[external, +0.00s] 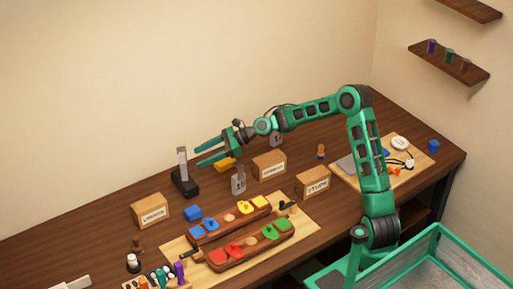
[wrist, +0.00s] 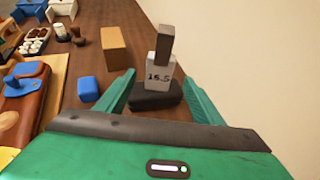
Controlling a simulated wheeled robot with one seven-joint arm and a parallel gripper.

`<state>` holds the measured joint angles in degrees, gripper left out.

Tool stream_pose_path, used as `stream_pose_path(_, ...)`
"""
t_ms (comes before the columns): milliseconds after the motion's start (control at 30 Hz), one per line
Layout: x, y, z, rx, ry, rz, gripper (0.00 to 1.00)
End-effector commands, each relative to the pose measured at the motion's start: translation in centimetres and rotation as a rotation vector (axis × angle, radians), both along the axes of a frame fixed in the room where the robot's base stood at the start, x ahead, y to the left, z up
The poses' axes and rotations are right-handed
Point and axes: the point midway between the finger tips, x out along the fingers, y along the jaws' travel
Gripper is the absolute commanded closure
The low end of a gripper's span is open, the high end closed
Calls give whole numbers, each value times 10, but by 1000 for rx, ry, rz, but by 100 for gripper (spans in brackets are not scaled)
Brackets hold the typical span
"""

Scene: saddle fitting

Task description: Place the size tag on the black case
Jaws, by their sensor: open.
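The size tag (wrist: 158,75) is a light grey plate marked 15.5, with a narrow darker upper part. It stands upright on the black case (wrist: 150,99), a low dark block on the table. In the external view the tag (external: 182,162) shows as a thin upright grey piece above the black case (external: 186,184). My gripper (external: 196,154) is open, its green fingers pointing left toward the tag. In the wrist view my gripper (wrist: 160,88) has one finger on each side of the tag, with visible gaps. The fingers do not appear to touch it.
Wooden boxes with labels stand left (external: 150,210) and right (external: 269,165) of the case. A blue block (external: 193,212) lies in front. Another grey tag (external: 238,183) stands to the right. A tan board (external: 305,226) carries brown holders with coloured pieces.

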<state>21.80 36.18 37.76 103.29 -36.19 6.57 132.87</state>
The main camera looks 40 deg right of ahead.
Motion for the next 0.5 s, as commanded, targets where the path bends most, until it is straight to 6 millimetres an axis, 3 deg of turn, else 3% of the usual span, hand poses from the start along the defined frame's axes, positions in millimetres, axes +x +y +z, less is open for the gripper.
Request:
stream_pose_path(200, -9, -22, 9, -1, 0, 0, 39)
stream_pose_path(500, -11, -26, 11, 0, 2, 1, 39)
